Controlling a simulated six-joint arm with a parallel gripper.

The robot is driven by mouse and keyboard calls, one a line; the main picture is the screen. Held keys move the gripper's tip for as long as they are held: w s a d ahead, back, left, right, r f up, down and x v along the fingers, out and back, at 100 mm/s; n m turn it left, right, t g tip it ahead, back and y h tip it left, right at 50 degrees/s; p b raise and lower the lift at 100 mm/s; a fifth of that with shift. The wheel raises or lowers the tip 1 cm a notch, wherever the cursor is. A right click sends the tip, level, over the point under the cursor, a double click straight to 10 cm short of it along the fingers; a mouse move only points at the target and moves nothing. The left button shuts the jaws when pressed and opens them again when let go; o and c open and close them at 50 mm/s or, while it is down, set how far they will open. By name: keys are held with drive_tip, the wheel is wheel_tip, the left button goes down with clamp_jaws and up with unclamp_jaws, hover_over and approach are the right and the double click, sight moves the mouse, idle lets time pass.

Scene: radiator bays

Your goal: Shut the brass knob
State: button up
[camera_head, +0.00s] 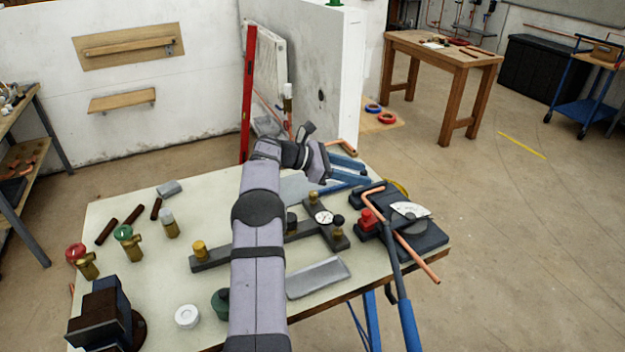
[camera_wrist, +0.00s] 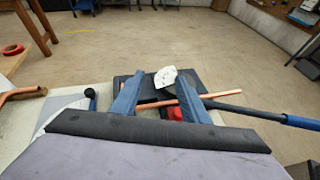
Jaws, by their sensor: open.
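A brass knob (camera_head: 199,248) stands upright at the near left end of a dark grey manifold (camera_head: 215,262) on the bench. A smaller brass-coloured top (camera_head: 313,197) shows near the manifold's round dial gauge (camera_head: 324,217). My arm crosses in front of the manifold's middle and hides part of it. My gripper (camera_head: 318,160) is above the bench's far side, away from the brass knob to its upper right. In the wrist view my gripper's two blue fingers (camera_wrist: 160,78) are apart, with the pipe bender beyond them. The brass knob is not in the wrist view.
Valves with red (camera_head: 75,252) and green (camera_head: 122,232) handwheels and a white-capped valve (camera_head: 166,216) stand left. A dark vice (camera_head: 100,315) is at the near left. A pipe bender (camera_head: 425,237) with copper pipe and a blue-handled lever is right. A grey tray (camera_head: 318,278) lies in front.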

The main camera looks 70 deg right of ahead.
drive_tip(key=s+a+r+m+t+y+p, duration=0.1)
drive_tip(key=s+a+r+m+y+p, duration=0.15)
drive_tip(key=s, duration=0.75)
drive_tip(key=w+f+m+t, duration=0.1)
drive_tip(key=f+t, duration=0.1)
drive_tip(key=w+a+f+m+t+y+p, duration=0.1)
drive_tip(key=w+f+m+t, duration=0.1)
drive_tip(key=w+f+m+t+y+p, duration=0.1)
drive_tip(key=f+t, duration=0.1)
drive_tip(key=shift+w+a+m+t, duration=0.2)
drive_tip(key=shift+w+m+t, duration=0.15)
drive_tip(key=shift+w+t, duration=0.05)
drive_tip(key=w+f+m+t, duration=0.2)
drive_tip(key=w+t, duration=0.1)
drive_tip(key=w, duration=0.5)
drive_tip(key=m+t+h, duration=0.1)
drive_tip(key=m+t, duration=0.3)
drive_tip(key=m, duration=0.1)
approach(314, 193)
drive_tip(key=shift+w+d+f, duration=0.15)
drive_tip(key=shift+f, duration=0.35)
drive_tip(key=shift+f, duration=0.1)
drive_tip(key=shift+p+x, duration=1.45)
drive_tip(key=shift+x, duration=2.1)
